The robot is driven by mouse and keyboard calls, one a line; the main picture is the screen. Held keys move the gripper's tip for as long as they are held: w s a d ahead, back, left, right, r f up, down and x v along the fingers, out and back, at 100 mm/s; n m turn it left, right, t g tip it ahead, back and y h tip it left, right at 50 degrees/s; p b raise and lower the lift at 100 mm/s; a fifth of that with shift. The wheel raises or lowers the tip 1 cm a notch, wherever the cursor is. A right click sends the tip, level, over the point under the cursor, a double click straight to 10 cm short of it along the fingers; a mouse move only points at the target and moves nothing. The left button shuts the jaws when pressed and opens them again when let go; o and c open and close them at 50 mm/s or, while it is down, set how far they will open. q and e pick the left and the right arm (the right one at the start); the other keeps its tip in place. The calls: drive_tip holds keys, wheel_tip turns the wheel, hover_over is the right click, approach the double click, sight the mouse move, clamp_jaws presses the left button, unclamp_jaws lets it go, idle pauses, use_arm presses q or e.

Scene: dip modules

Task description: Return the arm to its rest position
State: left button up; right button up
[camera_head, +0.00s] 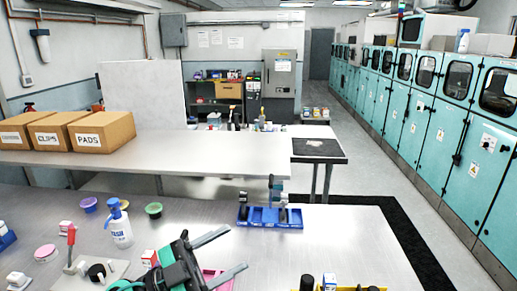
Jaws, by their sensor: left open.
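My left gripper (237,249) is low in the head view, over the front metal table (335,235). Its two grey fingers are spread apart and point to the right, with nothing between them. A pink tray (219,281) shows partly below it, and the gripper hides part of that tray. A blue tray (270,224) with upright dark and blue parts stands beyond the gripper, apart from it. My right gripper is not in the view.
Left of the gripper stand a white pump bottle (120,226), a red-handled press (72,245) and small tubs (154,210). A yellow tray (355,289) lies at the bottom edge. Cardboard boxes (100,133) sit on the back table. The front table's right part is mostly clear.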

use_arm(q)
drive_tip(key=w+a+f+n+t+y, duration=0.2)
drive_tip(key=a+n+t+y, duration=0.2)
drive_tip(key=n+t+y, duration=0.3)
drive_tip(key=w+a+f+n+t+y, duration=0.3)
drive_tip(key=a+n+t+y, duration=0.25)
drive_tip(key=n+t, duration=0.2)
drive_tip(key=s+a+f+n+g+y, duration=0.25)
drive_tip(key=f+y, duration=0.25)
drive_tip(key=f, duration=0.3)
drive_tip(key=s+a+f+n+g+y, duration=0.1)
drive_tip(key=a+f+n+g+y, duration=0.3)
drive_tip(key=f, duration=0.3)
drive_tip(key=s+f+m+g, duration=0.1)
drive_tip(key=s+f+g, duration=0.5)
drive_tip(key=s+f, duration=0.3)
drive_tip(key=s+f+m+g, duration=0.1)
drive_tip(key=s+f+g, duration=0.5)
drive_tip(key=s, duration=0.5)
wheel_tip(320, 180, down, 32)
drive_tip(key=s, duration=0.1)
drive_tip(key=s+a+f, duration=0.2)
drive_tip(key=s+f, duration=0.7)
drive_tip(key=s+a+f+g, duration=0.1)
drive_tip(key=s+a+f, duration=0.1)
drive_tip(key=s+f, duration=0.8)
drive_tip(key=shift+g, duration=0.3)
